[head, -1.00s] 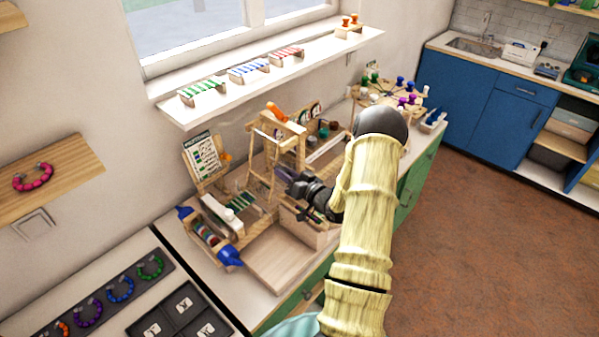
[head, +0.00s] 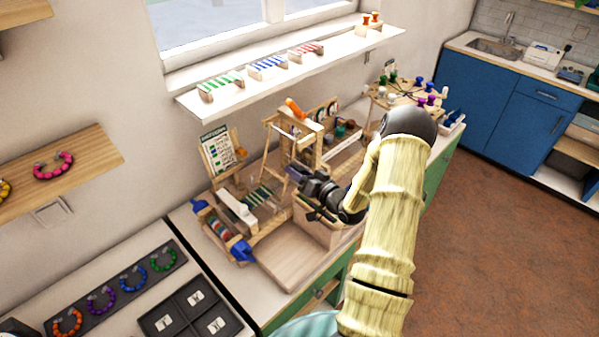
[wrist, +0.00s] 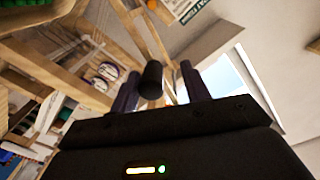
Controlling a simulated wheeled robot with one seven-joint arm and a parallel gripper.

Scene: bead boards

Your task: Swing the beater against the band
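The wooden loom (head: 309,141) stands on the counter, with an orange piece on its top bar. A slanted wooden frame, probably the beater (head: 268,150), hangs at its left side. Green and white strips, probably the band (head: 262,196), lie low in front of it. My gripper (head: 304,198) is at the loom's front right, above a wooden box. In the wrist view my gripper (wrist: 158,88) has its two dark fingers apart. A black cylinder (wrist: 151,80) shows between them, nearer the left finger, with a gap to the right one. I cannot tell its depth or any contact.
A card on a stand (head: 221,150) is behind the loom's left end. A blue-ended roller (head: 221,232) and a wooden tray (head: 290,255) are in front. A shelf (head: 240,99) hangs above. A round rack of coloured pegs (head: 405,96) stands farther right.

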